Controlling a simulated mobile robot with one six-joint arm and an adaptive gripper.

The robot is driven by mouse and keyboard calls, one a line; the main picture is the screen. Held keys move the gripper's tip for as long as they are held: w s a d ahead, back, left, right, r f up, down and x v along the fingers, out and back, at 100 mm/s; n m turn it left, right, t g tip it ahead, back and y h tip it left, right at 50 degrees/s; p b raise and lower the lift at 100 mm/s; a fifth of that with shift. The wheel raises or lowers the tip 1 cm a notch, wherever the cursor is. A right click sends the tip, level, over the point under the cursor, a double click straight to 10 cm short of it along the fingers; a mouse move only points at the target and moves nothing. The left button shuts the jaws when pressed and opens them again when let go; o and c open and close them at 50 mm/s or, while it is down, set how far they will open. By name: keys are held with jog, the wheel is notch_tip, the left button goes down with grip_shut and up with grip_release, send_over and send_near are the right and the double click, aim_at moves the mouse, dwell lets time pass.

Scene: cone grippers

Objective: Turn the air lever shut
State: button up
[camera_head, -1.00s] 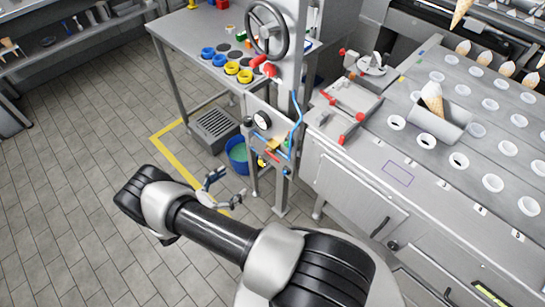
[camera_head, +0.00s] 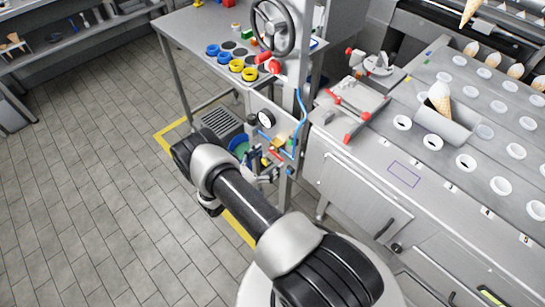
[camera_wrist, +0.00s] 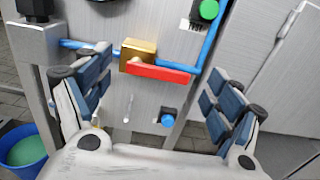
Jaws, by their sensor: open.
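The air lever (camera_wrist: 158,73) is a red bar on the front of a brass valve block (camera_wrist: 139,47), set in a blue air line on a grey panel. In the wrist view it lies nearly level, along the line, its right end slightly lower. My gripper (camera_wrist: 158,88) is open, with one blue-padded finger to the left of the lever and one to the right. Nothing is between the pads except the view of the lever and panel behind. In the head view my gripper (camera_head: 264,162) is close in front of the panel and partly covers the lever area.
A blue knob (camera_wrist: 168,118) sits below the lever and a green button (camera_wrist: 209,9) above right. A pressure gauge (camera_head: 266,118) and handwheel (camera_head: 273,27) are higher on the stand. A blue bucket (camera_wrist: 22,146) stands at lower left. The steel counter (camera_head: 338,178) is close on the right.

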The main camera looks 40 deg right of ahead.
aim_at(276, 155)
jog(key=shift+w+d, duration=0.1)
jog(key=shift+d, duration=1)
jog(key=shift+c, duration=0.6)
jog(key=c, duration=0.9)
